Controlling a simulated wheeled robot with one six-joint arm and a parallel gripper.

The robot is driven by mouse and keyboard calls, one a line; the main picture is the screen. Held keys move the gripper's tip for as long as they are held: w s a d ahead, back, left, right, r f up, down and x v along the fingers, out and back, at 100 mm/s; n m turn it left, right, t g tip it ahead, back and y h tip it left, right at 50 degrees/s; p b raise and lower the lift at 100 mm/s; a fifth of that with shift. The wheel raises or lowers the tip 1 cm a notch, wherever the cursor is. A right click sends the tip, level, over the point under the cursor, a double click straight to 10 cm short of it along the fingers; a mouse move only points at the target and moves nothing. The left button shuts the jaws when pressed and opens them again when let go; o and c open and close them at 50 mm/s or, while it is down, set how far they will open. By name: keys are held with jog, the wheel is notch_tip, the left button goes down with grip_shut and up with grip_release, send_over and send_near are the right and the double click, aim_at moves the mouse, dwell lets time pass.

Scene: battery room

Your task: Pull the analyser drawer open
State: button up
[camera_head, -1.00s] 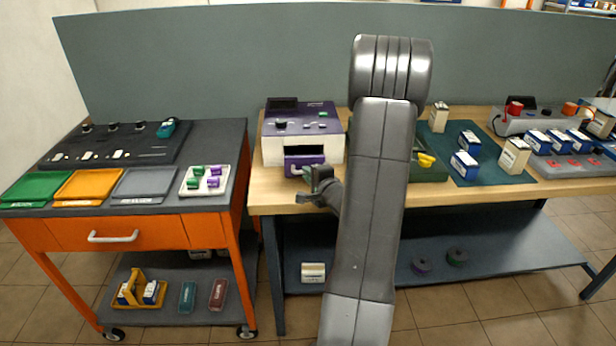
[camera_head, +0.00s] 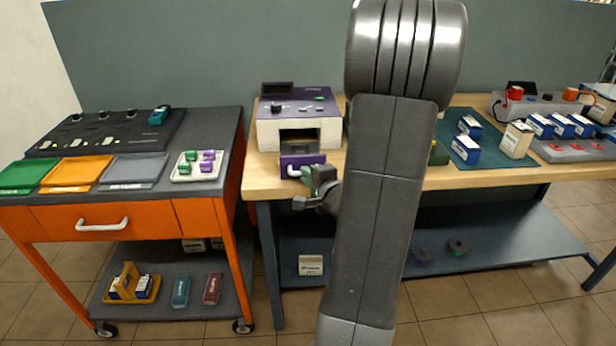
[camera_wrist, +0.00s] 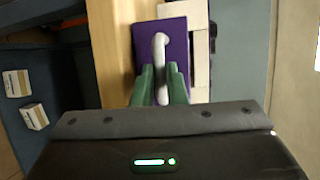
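The analyser (camera_head: 299,127) is a white box with a purple top, on the wooden bench left of my arm. Its purple drawer (camera_head: 291,160) stands partly out from the body, with a dark opening above and behind its front. The white drawer handle (camera_head: 296,172) is on that front. In the wrist view the purple drawer front (camera_wrist: 177,42) and white handle (camera_wrist: 160,46) show up close. My gripper (camera_wrist: 160,72) has its green fingers on both sides of the handle and appears closed on it. In the head view my gripper (camera_head: 314,178) is at the handle's right end.
An orange cart (camera_head: 150,221) with coloured trays stands left of the bench (camera_head: 262,182). My arm hides part of the bench right of the analyser. Blue-and-white boxes (camera_head: 466,150) stand further right. The floor before the bench is open.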

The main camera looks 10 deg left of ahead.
jog(key=o, duration=0.4)
jog(key=shift+d, duration=0.1)
jog(key=v, duration=1.3)
jog(key=shift+s+d+b, duration=0.2)
jog(key=shift+s+b, duration=0.1)
jog(key=shift+w+a, duration=0.1)
jog(key=x, duration=1.3)
jog(key=shift+w+a+p, duration=0.2)
jog(key=shift+w+p, duration=0.1)
jog(key=shift+p, duration=0.05)
